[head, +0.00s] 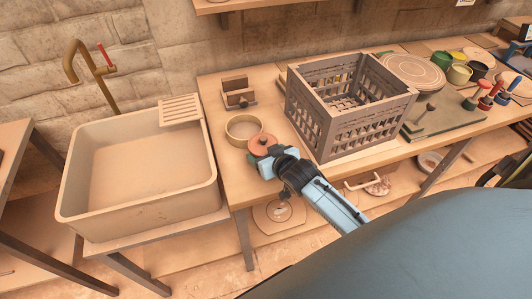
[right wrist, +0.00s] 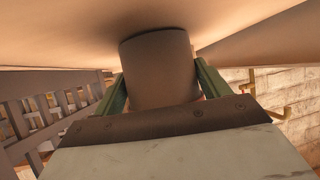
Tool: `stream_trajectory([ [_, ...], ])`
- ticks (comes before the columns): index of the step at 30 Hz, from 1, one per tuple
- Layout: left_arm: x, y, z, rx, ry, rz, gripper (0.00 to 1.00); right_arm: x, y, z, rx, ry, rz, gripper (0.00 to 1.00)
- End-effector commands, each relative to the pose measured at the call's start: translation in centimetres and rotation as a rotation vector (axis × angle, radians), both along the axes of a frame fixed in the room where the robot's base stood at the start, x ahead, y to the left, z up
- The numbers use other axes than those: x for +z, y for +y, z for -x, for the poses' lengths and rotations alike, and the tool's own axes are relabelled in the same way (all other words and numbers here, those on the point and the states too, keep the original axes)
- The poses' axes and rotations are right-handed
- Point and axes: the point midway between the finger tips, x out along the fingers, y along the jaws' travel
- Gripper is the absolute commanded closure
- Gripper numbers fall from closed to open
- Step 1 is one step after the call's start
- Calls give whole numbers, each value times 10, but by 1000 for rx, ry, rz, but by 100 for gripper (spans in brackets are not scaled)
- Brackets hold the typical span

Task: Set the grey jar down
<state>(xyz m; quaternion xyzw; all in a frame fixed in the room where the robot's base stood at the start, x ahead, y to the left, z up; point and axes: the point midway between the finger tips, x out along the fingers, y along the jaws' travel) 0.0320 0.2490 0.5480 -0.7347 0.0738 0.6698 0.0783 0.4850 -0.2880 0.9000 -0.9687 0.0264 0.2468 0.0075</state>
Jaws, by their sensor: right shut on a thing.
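My right gripper (head: 272,166) is over the front left part of the wooden table, shut on a round jar whose reddish-brown top (head: 262,144) shows in the head view. In the right wrist view the jar (right wrist: 158,68) is a plain grey-brown cylinder between the two green fingers of the gripper (right wrist: 160,95). Its far end meets or nearly meets a broad tan surface, with a dark shadow around it; I cannot tell whether it touches. The jar's lower side is hidden in the head view. My left gripper is not in view.
A shallow tan round dish (head: 243,138) stands just left of the jar. A wooden holder (head: 238,94) is behind it. A grey slatted crate (head: 338,135) stands close on the right. The stone sink (head: 140,213) lies left of the table. Pots and tools fill the right end.

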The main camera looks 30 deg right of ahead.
Motion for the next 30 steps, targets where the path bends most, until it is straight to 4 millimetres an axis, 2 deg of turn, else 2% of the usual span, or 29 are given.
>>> stream_trajectory([
  [4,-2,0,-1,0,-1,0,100,-3,0,0,0,-1,0,50],
  [5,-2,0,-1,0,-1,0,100,-4,0,0,0,1,0,24],
  [10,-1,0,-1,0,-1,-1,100,-3,0,0,0,1,0,3],
  [20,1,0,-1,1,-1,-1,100,1,0,0,0,0,1,3],
  [26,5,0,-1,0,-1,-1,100,12,2,23,1,2,-1,3],
  [30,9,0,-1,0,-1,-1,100,26,3,48,0,3,0,3],
])
